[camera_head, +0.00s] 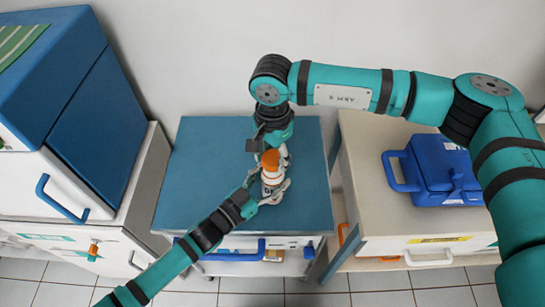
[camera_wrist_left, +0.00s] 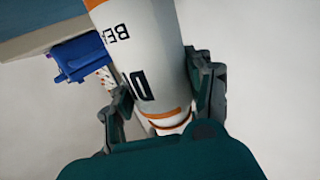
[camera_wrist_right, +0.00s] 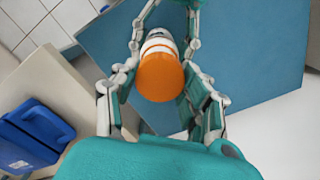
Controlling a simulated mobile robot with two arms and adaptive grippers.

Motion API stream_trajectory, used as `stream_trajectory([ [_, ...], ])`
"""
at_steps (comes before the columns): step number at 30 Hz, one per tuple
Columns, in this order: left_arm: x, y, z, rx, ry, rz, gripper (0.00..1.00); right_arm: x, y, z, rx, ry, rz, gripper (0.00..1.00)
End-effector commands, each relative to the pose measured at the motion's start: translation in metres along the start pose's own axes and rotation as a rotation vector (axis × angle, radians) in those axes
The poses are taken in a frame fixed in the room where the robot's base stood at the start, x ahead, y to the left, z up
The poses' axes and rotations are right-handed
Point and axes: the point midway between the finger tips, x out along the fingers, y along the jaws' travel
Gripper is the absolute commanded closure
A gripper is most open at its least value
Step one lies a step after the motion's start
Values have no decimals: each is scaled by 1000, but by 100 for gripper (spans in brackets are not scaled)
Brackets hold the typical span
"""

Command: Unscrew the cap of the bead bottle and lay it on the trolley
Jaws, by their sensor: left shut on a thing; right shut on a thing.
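The white bead bottle (camera_head: 272,177) with its orange cap (camera_head: 270,160) stands over the blue trolley top (camera_head: 215,165). My left gripper (camera_head: 271,190) is shut around the bottle body; black letters and an orange band show on the bottle (camera_wrist_left: 145,60) in the left wrist view. My right gripper (camera_wrist_right: 155,85) comes from the back and is shut on the orange cap (camera_wrist_right: 160,77), with a finger on each side. The cap sits above the white bottle neck. I cannot tell whether its thread is loose.
A blue box (camera_head: 435,170) sits on a beige cabinet (camera_head: 368,212) at the right. A large blue and white cabinet (camera_head: 75,110) stands at the left. The trolley top around the bottle is bare, with clear room to its left and right.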

Motion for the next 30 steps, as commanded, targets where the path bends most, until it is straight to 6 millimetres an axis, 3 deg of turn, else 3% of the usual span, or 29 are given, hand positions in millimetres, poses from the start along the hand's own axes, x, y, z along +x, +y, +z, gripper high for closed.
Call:
stream_trajectory([
  [11,0,0,0,-1,1,0,100,-3,0,0,0,0,0,93],
  [21,0,0,0,-1,0,0,100,-39,0,0,0,1,1,93],
  [27,0,0,0,-1,1,0,100,-40,0,0,0,0,1,93],
  [28,0,0,0,-1,1,0,47,-40,0,0,0,0,1,93],
  [30,0,0,0,-1,1,0,38,-40,0,0,0,0,1,93],
])
